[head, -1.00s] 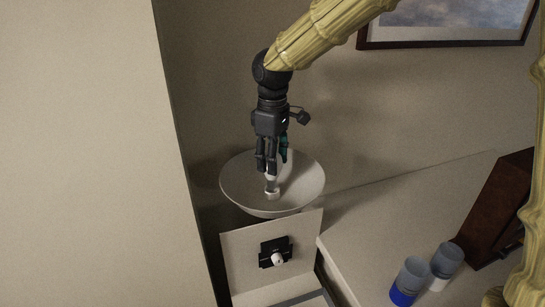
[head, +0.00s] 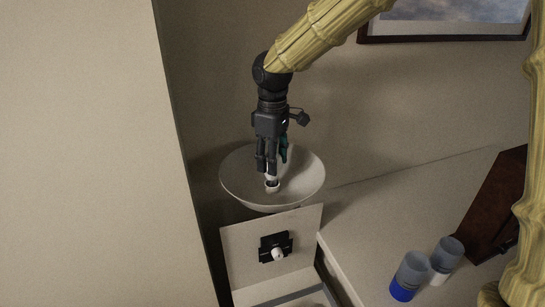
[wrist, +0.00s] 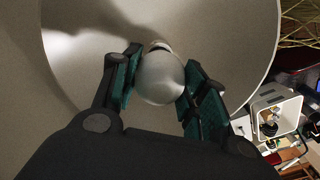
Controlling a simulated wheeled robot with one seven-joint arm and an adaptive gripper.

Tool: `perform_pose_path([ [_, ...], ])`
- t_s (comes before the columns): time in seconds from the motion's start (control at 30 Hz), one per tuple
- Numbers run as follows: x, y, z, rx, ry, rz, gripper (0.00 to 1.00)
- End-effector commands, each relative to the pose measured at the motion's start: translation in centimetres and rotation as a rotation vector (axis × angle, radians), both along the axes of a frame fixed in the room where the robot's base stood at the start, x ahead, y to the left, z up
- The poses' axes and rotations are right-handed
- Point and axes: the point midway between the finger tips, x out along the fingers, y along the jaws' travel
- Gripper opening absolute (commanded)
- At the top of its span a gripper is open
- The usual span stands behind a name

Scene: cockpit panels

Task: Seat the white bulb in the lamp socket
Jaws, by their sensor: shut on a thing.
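The white bulb (wrist: 160,78) sits between the green-padded fingers of my gripper (wrist: 155,95) in the wrist view. In the head view, my gripper (head: 271,168) points down into the pale bowl-shaped lamp shade (head: 303,185), shut on the bulb. A small pale round part (head: 272,187), seemingly the lamp socket, shows just below the fingertips inside the shade. A pale end shows beyond the bulb in the wrist view. The fingers hide much of the bulb in the head view. I cannot tell whether bulb and socket touch.
Below the shade, an upright panel (head: 240,245) carries a black plate with a white knob (head: 277,254). Two cups, one blue-based (head: 408,277) and one white-based (head: 445,260), stand on the counter (head: 365,235) at right. A wall rises close at left.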

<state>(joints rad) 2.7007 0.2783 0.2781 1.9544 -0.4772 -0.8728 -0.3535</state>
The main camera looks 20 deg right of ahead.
Motion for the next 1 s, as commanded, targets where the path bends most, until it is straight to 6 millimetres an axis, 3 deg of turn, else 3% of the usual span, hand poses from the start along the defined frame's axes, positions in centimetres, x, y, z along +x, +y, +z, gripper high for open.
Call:
perform_pose_path([
  [0.53,-0.04,-0.02,-1.09,-0.001,0.001,0.000,0.21],
  [0.57,-0.03,-0.02,-1.09,-0.001,0.001,0.000,0.45],
  [0.7,-0.02,-0.02,-1.05,-0.001,0.001,0.000,0.69],
  [1.0,-0.01,-0.02,-1.01,-0.001,0.001,0.000,0.69],
])
